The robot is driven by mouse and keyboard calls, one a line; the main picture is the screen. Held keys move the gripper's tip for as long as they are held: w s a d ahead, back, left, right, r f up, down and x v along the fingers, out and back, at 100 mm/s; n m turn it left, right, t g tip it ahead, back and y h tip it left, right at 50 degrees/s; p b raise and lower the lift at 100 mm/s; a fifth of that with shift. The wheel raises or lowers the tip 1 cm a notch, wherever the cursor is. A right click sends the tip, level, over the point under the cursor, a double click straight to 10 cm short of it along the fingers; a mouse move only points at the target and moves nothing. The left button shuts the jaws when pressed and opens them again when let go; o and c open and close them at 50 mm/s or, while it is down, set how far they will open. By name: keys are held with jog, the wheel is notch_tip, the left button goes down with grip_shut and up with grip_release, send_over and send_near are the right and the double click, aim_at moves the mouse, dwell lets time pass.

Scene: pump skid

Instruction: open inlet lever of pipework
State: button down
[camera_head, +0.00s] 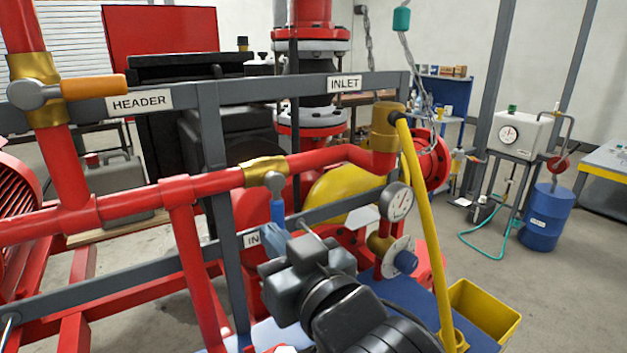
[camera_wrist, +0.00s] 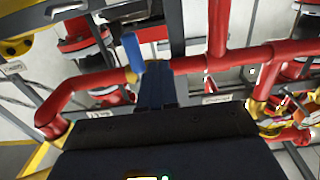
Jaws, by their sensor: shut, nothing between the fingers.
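The lever with a blue handle (camera_head: 278,212) and grey hub sits on a brass valve (camera_head: 264,171) in the red horizontal pipe. Its handle hangs down, across the pipe's run. In the wrist view the blue handle (camera_wrist: 132,52) shows just left of my fingers. My gripper (camera_head: 271,244) is just below the handle's lower end in the head view, its fingers shut and empty. The fingers (camera_wrist: 155,82) are together in the wrist view and hide most of the valve. Whether they touch the handle, I cannot tell. An INLET sign (camera_head: 344,84) is on the rail above.
An orange lever (camera_head: 92,86) is on the brass valve at left, near the HEADER sign (camera_head: 139,102). A gauge (camera_head: 398,201) and yellow hose (camera_head: 428,220) stand right of my gripper. Grey rails (camera_head: 209,150) and red pipes crowd the left. The floor at right has free room.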

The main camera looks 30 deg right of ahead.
jog(key=shift+w, duration=2.9)
jog(key=d+r+p, duration=0.1)
jog(key=d+r, duration=0.1)
jog(key=d, duration=0.7)
jog(key=shift+r, duration=0.15)
jog(key=s+f, duration=0.1)
jog(key=s, duration=0.8)
jog(key=shift+b, duration=0.3)
jog(key=shift+s+f, duration=0.1)
jog(key=shift+f, duration=0.05)
